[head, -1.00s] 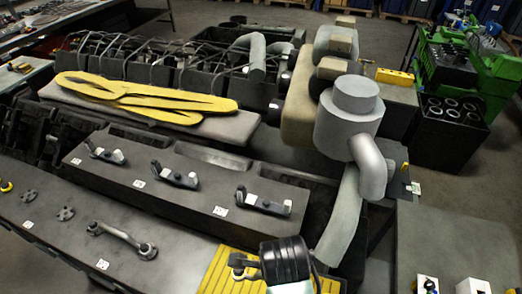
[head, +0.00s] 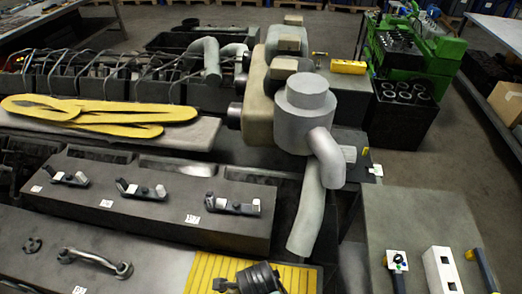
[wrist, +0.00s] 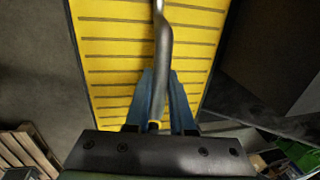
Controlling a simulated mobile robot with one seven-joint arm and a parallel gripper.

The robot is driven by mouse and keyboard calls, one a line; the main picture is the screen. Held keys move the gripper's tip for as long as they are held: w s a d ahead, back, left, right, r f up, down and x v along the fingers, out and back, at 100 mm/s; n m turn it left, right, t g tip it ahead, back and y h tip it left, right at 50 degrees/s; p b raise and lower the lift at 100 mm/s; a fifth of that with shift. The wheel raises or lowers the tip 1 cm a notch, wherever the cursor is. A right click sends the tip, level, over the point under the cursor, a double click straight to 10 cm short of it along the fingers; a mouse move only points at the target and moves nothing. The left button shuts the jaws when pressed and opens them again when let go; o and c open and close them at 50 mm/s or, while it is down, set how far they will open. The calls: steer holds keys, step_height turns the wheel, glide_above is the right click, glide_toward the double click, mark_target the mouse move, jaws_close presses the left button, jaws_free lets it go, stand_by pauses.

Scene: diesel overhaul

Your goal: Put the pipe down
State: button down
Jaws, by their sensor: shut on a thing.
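In the wrist view, a thin grey metal pipe (wrist: 160,45) with a slight bend runs from the top edge down between the blue fingers of my gripper (wrist: 160,78). My gripper is shut on the pipe. The far end of the pipe is cut off by the frame.
A grey bench top (head: 420,215) at right has clear room.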

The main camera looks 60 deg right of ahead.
steer(key=shift+f, duration=0.1)
steer(key=c, duration=0.8)
jaws_free()
steer(key=shift+o, duration=0.2)
